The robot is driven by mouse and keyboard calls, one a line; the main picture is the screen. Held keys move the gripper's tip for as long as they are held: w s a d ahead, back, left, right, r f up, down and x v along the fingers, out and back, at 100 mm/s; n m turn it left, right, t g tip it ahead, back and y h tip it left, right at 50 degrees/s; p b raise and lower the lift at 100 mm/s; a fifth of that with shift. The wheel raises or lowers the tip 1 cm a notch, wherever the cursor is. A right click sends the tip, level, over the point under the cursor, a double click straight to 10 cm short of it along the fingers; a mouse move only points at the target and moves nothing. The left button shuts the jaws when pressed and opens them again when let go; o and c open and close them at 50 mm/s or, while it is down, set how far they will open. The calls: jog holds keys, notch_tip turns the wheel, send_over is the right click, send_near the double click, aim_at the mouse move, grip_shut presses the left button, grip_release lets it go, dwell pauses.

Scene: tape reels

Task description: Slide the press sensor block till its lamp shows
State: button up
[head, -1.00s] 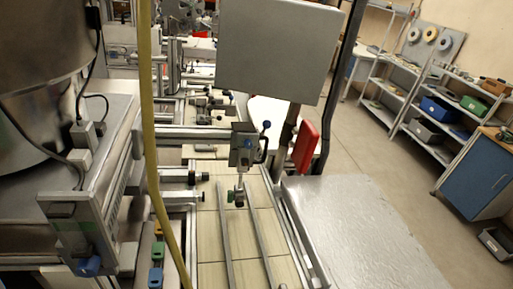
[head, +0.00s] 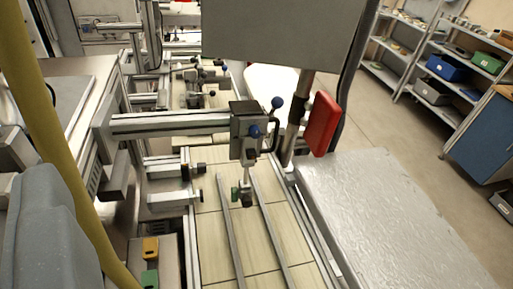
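A dark grey block (head: 247,130) with blue knobs and a black handle sits at the right end of a horizontal metal rail (head: 170,122). It looks like the press sensor block, but I see no label. A thin rod hangs from it to a small green-and-dark fitting (head: 243,195) above the tiled bed. I cannot make out a lit lamp on the block. No fingertips of my gripper show, so I cannot see whether it is open or shut. A rounded grey shape at the lower left may be part of my arm.
A yellow hose-like strip (head: 68,160) crosses the left side close to the camera. A grey panel (head: 285,30) hangs above the block, with a red box (head: 322,124) to the right. A flat metal top (head: 400,215) lies clear at right; shelves (head: 420,65) stand behind.

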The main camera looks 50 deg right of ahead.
jog(key=w+d+f+m+h+b, duration=0.1)
jog(key=w+d+f, duration=0.3)
jog(key=d+f, duration=0.25)
jog(key=w+d+f+m+h, duration=0.1)
jog(key=w+d+f, duration=0.35)
jog(key=f, duration=0.35)
jog(key=m+h+b, duration=0.1)
jog(key=m+h, duration=0.2)
jog(key=h, duration=0.2)
send_near(252, 158)
jog(key=x, duration=0.8)
jog(key=shift+w+d, duration=0.15)
jog(key=shift+w, duration=0.2)
